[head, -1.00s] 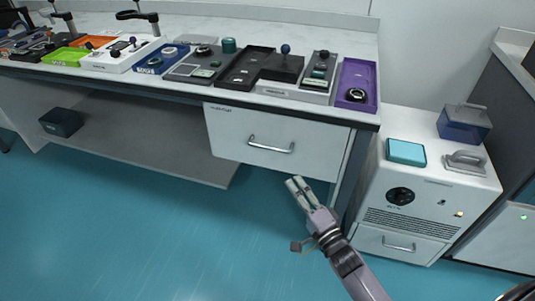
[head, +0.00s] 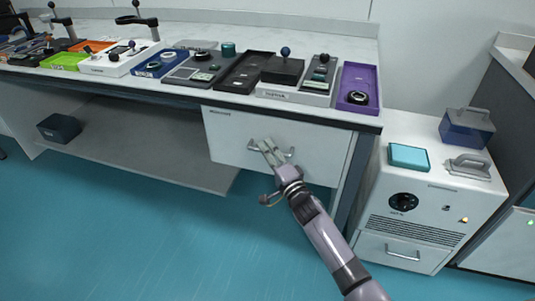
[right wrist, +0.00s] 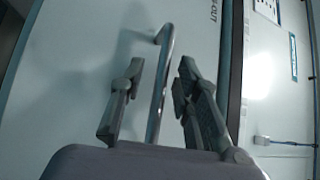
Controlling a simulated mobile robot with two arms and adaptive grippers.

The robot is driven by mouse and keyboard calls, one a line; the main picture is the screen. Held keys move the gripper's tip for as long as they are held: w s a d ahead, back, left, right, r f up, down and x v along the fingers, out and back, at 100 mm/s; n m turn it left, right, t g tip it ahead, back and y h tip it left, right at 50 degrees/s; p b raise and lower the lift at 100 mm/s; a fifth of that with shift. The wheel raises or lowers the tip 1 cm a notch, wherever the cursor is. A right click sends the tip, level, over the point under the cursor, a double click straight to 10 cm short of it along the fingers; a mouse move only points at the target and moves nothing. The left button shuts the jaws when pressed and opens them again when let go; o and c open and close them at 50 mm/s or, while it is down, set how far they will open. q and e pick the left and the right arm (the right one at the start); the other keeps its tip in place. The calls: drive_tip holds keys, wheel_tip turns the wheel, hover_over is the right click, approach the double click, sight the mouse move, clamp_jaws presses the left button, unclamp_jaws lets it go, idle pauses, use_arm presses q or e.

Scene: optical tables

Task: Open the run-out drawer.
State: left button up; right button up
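The run-out drawer (head: 232,135) is a white front with a metal bar handle, hung under the bench top; it looks closed. My right gripper (head: 267,146) is at the handle (head: 287,153) and hides its middle in the head view. In the right wrist view the handle (right wrist: 163,80) runs between the two fingers of the gripper (right wrist: 155,95). The fingers are open, with a gap on both sides of the bar. Part of a label reading "OUT" (right wrist: 213,12) shows on the drawer front. My left gripper is not in view.
The bench top above holds several trays, including a purple one (head: 371,78) at the right end. A white cabinet (head: 381,200) with a dial and its own lower handle stands to the right. A shelf (head: 150,150) lies left of the drawer. The floor in front is clear.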

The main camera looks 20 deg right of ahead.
drive_tip(key=shift+c, duration=0.4)
clamp_jaws()
idle(0.6)
